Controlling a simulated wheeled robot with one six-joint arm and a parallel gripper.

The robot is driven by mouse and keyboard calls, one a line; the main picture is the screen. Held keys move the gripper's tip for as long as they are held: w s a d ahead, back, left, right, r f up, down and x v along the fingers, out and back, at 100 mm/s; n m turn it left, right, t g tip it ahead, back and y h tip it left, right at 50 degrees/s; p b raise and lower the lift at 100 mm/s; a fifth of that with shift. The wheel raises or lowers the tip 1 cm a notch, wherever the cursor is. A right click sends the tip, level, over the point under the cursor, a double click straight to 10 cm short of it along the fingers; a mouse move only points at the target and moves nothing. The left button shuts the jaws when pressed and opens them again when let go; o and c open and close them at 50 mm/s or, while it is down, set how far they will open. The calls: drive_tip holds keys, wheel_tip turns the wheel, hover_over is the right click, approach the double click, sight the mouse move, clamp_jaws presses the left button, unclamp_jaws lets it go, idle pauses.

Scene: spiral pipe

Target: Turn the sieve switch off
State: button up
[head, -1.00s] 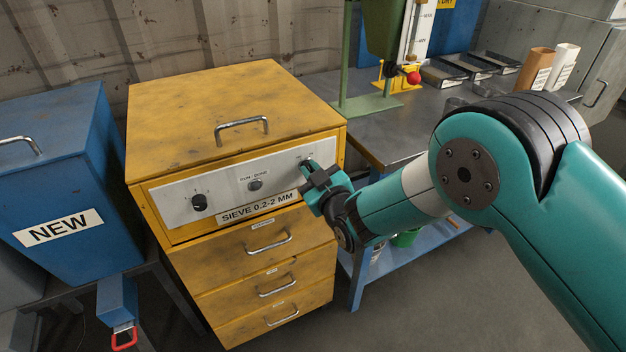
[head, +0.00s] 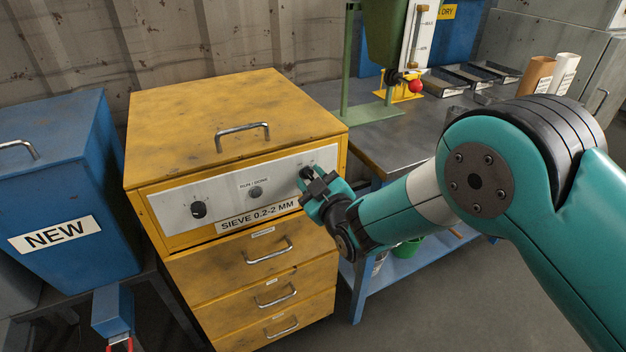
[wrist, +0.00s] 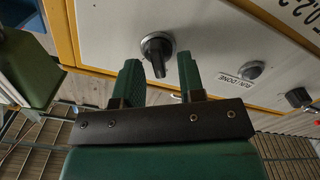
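The sieve is a yellow cabinet (head: 160,150) with a white front panel (head: 225,195) labelled "SIEVE 0.2-2 MM". The panel has a black knob at its left (head: 199,209), a round "RUN / DONE" piece (head: 256,192) in the middle and a black switch knob at its right end (head: 306,172). My gripper (head: 309,184) is at that right knob. In the wrist view my gripper's fingers (wrist: 158,78) are spread apart, and the switch knob (wrist: 158,50) shows just beyond and between their tips. No contact is visible.
Yellow drawers (head: 268,250) with metal handles lie below the panel. A blue "NEW" bin (head: 60,190) stands at the left. A grey workbench (head: 385,130) with a green stand is behind my arm on the right. Open floor (head: 410,310) lies in front of the bench.

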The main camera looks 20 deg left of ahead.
drive_tip(key=shift+d, duration=0.1)
drive_tip(key=b+v, duration=0.2)
drive_tip(key=v, duration=1.5)
drive_tip(key=shift+s, duration=0.2)
drive_tip(key=shift+r, duration=0.1)
drive_tip(key=w+d+r+m+g+h+p, duration=0.2)
drive_tip(key=d+r+m+g+h+p, duration=0.3)
drive_tip(key=d+r, duration=0.55)
drive_tip(key=s+d+r+m+g+h+p, duration=0.1)
drive_tip(key=s+d+r+m+g+h, duration=0.1)
drive_tip(key=s+d+r, duration=0.4)
drive_tip(key=s+d+r+m+g+h+p, duration=0.2)
drive_tip(key=s+d+r+g, duration=0.2)
drive_tip(key=s, duration=0.7)
drive_tip(key=d+r, duration=0.2)
drive_tip(key=d, duration=0.1)
drive_tip(key=shift+s+r+g+h, duration=0.2)
drive_tip(key=shift+g+h, duration=0.1)
